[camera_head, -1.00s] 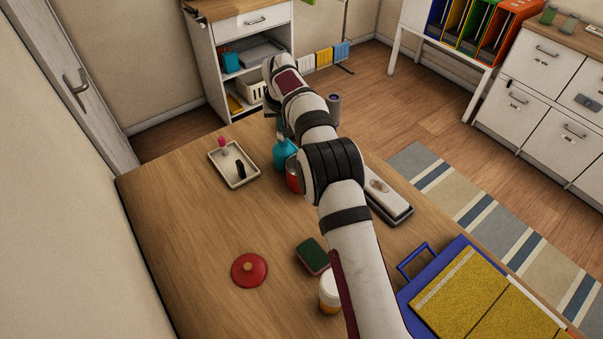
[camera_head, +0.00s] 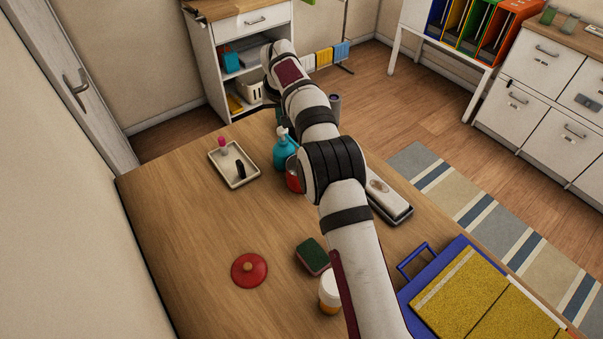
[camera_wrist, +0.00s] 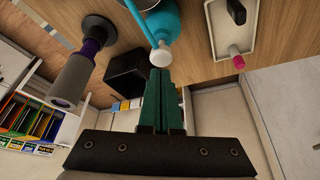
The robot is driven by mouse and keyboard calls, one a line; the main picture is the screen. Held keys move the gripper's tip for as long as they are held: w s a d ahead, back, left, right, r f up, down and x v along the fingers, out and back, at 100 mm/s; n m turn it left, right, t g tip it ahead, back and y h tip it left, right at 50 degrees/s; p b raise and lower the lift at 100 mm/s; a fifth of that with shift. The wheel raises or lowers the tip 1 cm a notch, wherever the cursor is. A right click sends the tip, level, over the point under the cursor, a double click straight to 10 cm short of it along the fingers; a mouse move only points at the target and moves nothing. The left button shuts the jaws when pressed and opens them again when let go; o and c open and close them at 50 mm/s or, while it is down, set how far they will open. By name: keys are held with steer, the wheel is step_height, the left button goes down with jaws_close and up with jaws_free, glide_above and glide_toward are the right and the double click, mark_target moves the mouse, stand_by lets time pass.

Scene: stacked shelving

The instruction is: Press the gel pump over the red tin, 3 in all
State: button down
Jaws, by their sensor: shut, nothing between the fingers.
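The teal gel pump (camera_head: 286,154) stands upright on the wooden table, left of my arm, its white nozzle head showing. It also shows in the wrist view (camera_wrist: 170,18), with its white head (camera_wrist: 161,57) just beyond my fingertips. The red tin (camera_head: 293,179) stands close beside the bottle, partly hidden by my arm. My gripper (camera_wrist: 160,74) has its green fingers shut and empty, near the pump head. I cannot tell whether they touch. In the head view my arm hides most of the gripper.
A tray (camera_head: 234,165) with a pink-topped item and a black item lies left of the pump. A red lid (camera_head: 249,270), a sponge (camera_head: 312,256) and a white-capped jar (camera_head: 330,291) are nearer. A grey-and-purple cylinder (camera_wrist: 82,66) and a black box (camera_wrist: 127,72) show in the wrist view.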

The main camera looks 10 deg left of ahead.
steer(key=shift+f, duration=1.4)
steer(key=shift+r, duration=1.4)
step_height(320, 180, up, 6)
